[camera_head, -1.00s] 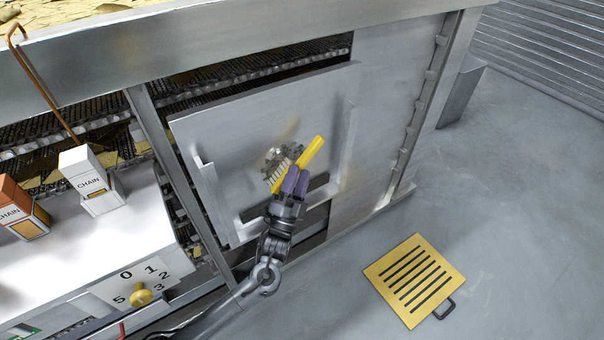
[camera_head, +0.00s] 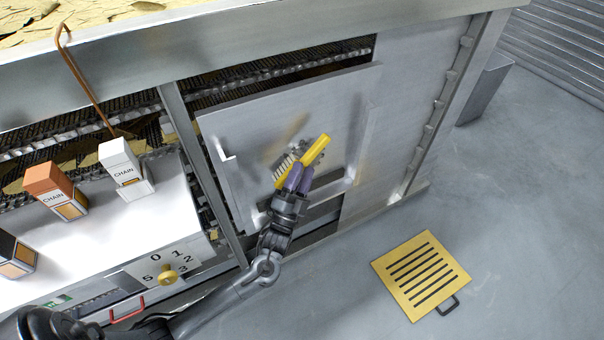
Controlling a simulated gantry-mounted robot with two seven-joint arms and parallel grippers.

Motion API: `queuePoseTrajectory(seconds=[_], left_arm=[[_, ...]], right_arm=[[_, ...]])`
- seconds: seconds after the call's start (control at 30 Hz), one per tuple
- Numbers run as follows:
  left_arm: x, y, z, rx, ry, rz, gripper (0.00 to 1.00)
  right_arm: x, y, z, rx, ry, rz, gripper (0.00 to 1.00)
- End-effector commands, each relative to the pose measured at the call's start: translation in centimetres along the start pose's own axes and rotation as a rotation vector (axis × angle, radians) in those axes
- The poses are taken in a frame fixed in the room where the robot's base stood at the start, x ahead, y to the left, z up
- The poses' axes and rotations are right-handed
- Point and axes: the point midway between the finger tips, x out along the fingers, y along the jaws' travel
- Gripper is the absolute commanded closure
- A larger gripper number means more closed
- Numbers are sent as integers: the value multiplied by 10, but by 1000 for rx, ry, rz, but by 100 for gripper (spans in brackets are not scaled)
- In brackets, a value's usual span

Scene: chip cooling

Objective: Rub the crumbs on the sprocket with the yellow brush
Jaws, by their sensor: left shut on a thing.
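The yellow brush (camera_head: 316,149) is in my left gripper (camera_head: 299,178), whose purple fingers are shut on it. Its pale bristles (camera_head: 282,167) face left, toward the sprocket (camera_head: 296,151). The sprocket is a grey toothed piece on the metal panel, partly hidden behind the brush and fingers. The bristles are at or very close to the sprocket; I cannot tell whether they touch. A faint brownish smear (camera_head: 293,131) shows on the panel above the sprocket. Single crumbs are too small to make out. My right gripper is not in view.
The metal panel (camera_head: 240,130) leans over a conveyor opening. White (camera_head: 120,160) and orange (camera_head: 52,188) chain boxes stand on a white shelf at left, above a yellow dial (camera_head: 167,275). A yellow slotted grate (camera_head: 400,262) lies on the open floor at right.

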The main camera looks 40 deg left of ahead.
Motion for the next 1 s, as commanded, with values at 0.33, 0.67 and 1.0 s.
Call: queuePoseTrajectory(seconds=[0.33,0.67,1.0], left_arm=[[14,13,-7,0,0,-2,98],[26,24,-14,0,0,-2,98],[40,38,-20,0,0,-2,98]], right_arm=[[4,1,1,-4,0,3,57],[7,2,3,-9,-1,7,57],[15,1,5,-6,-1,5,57]])
